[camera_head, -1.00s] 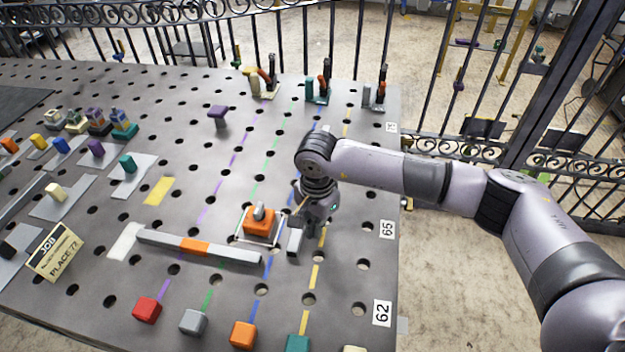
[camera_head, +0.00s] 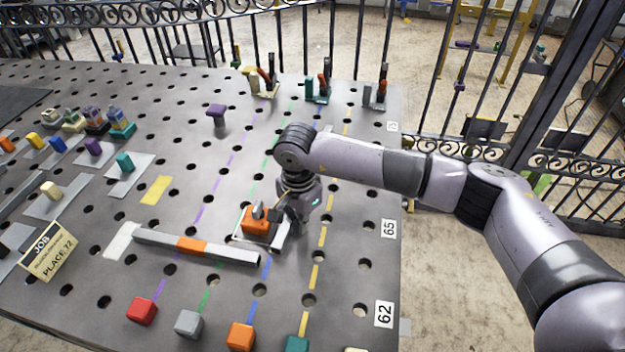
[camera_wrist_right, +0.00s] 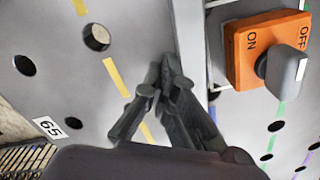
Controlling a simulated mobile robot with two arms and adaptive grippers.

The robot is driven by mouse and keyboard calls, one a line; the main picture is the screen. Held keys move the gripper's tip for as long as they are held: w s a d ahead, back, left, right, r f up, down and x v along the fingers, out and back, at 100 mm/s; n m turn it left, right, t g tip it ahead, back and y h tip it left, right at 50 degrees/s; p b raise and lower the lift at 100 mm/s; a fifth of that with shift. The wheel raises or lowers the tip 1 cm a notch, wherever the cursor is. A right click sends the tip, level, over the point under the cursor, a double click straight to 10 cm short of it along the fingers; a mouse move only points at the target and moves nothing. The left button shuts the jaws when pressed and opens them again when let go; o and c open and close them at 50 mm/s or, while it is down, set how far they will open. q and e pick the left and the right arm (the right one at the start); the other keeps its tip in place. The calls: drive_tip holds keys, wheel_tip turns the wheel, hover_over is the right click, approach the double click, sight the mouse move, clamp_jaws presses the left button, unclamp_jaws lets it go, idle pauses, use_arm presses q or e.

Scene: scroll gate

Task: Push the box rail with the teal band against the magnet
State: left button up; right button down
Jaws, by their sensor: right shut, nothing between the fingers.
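The magnet is an orange block (camera_head: 256,222) with a grey knob on a pale square base; in the right wrist view its orange top (camera_wrist_right: 240,50) reads ON and OFF. A light grey rail (camera_wrist_right: 192,45) runs beside the magnet in the right wrist view, close to its base. No teal band shows on it; my gripper and arm hide part of it in the head view. My right gripper (camera_head: 283,215) is shut and empty, low beside the rail, on the side away from the magnet. In the right wrist view its fingers (camera_wrist_right: 160,88) are at or very near the rail. My left gripper is not in view.
A grey bar with an orange band (camera_head: 192,247) lies left of and in front of the magnet. Red (camera_head: 142,311), grey (camera_head: 189,324) and orange (camera_head: 240,337) blocks stand at the front. Toggle clamps (camera_head: 318,88) stand at the back. The perforated table's right strip is clear.

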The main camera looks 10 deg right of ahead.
drive_tip(key=shift+w+a+b, duration=0.2)
drive_tip(key=shift+a+b, duration=0.15)
drive_tip(key=shift+a, duration=0.15)
drive_tip(key=shift+w+a+b, duration=0.2)
drive_tip(key=shift+a+b, duration=0.1)
drive_tip(key=shift+a, duration=0.2)
drive_tip(key=shift+d, duration=0.15)
drive_tip(key=shift+s+d, duration=0.25)
drive_tip(key=shift+d, duration=0.25)
drive_tip(key=shift+s+d, duration=0.25)
drive_tip(key=shift+d, duration=0.25)
wheel_tip(320, 180, up, 8)
drive_tip(key=p, duration=0.3)
idle(0.6)
